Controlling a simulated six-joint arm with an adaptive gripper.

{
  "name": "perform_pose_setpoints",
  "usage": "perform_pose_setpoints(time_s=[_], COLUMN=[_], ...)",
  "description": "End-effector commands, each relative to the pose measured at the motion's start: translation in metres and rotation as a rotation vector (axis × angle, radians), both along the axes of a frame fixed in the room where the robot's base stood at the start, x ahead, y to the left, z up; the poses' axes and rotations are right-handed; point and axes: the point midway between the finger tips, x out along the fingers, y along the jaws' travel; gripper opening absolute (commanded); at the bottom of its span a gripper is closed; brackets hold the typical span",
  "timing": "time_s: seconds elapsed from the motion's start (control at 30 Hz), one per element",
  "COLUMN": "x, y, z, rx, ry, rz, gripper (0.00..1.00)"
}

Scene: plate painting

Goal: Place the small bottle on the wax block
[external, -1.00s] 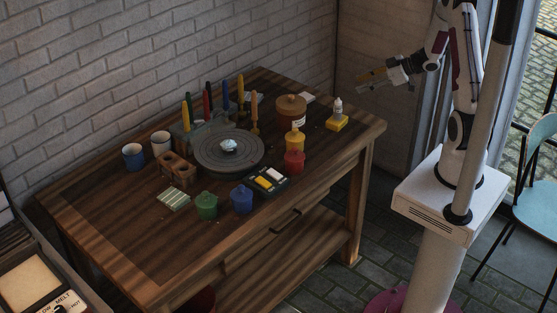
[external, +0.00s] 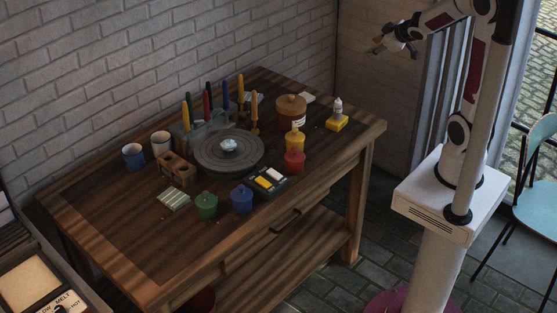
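A small white bottle (external: 338,106) stands upright on a yellow block (external: 336,122), which looks like the wax block, at the right back corner of the wooden table (external: 110,230). My gripper (external: 375,46) is raised in the air, above and to the right of the bottle and well apart from it. Its fingers look spread and nothing shows between them.
A turntable (external: 205,160) sits mid-table. Near the bottle are a yellow bottle (external: 295,141), a red pot (external: 294,161) and a brown lidded jar (external: 291,108). Green (external: 206,206) and blue (external: 242,201) pots stand in front. The table's front left is bare.

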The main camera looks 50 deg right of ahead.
Motion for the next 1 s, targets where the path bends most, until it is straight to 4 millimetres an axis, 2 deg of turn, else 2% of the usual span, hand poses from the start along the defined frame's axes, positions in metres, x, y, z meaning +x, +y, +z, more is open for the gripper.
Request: perform_pose_setpoints(time_s=[0.13,0.4,0.67,1.0], x=[-0.023,-0.073,-0.128,-0.204], y=[0.014,0.046,0.088,0.154], z=[0.017,0.031,0.033,0.024], rx=[0.019,0.098,0.211,0.382], ry=[0.013,0.06,0.129,0.255], rz=[-0.062,-0.154,-0.199,-0.179], gripper=[0.38,0.38,0.38,0.38])
